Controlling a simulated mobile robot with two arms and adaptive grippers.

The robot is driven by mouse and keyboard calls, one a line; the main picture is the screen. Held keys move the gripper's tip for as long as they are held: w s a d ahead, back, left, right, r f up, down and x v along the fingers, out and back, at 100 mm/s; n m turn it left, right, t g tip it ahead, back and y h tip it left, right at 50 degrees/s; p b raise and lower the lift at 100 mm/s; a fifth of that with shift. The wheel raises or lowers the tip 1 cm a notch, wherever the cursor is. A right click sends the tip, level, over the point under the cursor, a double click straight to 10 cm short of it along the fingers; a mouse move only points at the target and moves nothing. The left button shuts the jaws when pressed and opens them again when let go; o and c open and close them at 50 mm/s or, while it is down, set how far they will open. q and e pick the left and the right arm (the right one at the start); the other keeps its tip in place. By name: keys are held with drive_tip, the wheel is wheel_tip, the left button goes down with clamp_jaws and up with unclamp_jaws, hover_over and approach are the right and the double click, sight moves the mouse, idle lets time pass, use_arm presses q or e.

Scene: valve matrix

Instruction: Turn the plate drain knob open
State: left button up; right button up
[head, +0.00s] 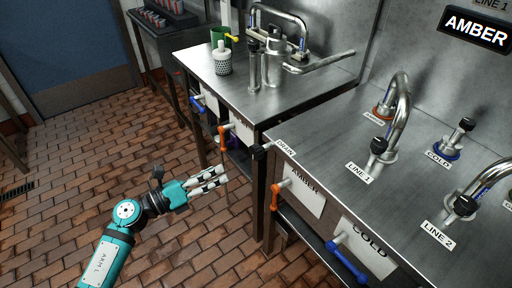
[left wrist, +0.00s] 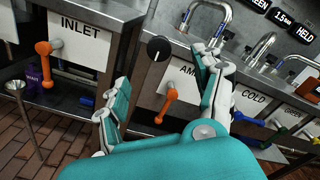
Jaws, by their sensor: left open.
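The drain knob (head: 262,151) is a round black knob on the front edge of the steel counter, next to a small DRAIN label (head: 285,148). In the left wrist view the knob (left wrist: 158,48) faces me, with a white mark low on its face. My left gripper (head: 223,177) is to the left of the knob and apart from it, over the brick floor. Its two fingers are open and empty. In the left wrist view the knob shows beyond the gap between the fingertips (left wrist: 162,68). My right gripper is not in view.
Orange lever handles stick out by the INLET panel (left wrist: 43,62) and the AMBER panel (head: 306,190), either side of the knob. A blue lever (head: 346,258) is by the COLD panel. Faucets stand on the counter (head: 330,130). The floor (head: 90,180) to the left is clear.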

sight(252, 153)
use_arm(q)
drive_tip(key=b+x, duration=0.1)
drive_tip(key=x, duration=1.2)
drive_tip(key=shift+w+d+f, duration=0.15)
drive_tip(key=shift+w, duration=0.15)
drive_tip(key=shift+w+d, duration=0.2)
drive_tip(key=shift+d, duration=0.15)
drive_tip(key=c, duration=1.2)
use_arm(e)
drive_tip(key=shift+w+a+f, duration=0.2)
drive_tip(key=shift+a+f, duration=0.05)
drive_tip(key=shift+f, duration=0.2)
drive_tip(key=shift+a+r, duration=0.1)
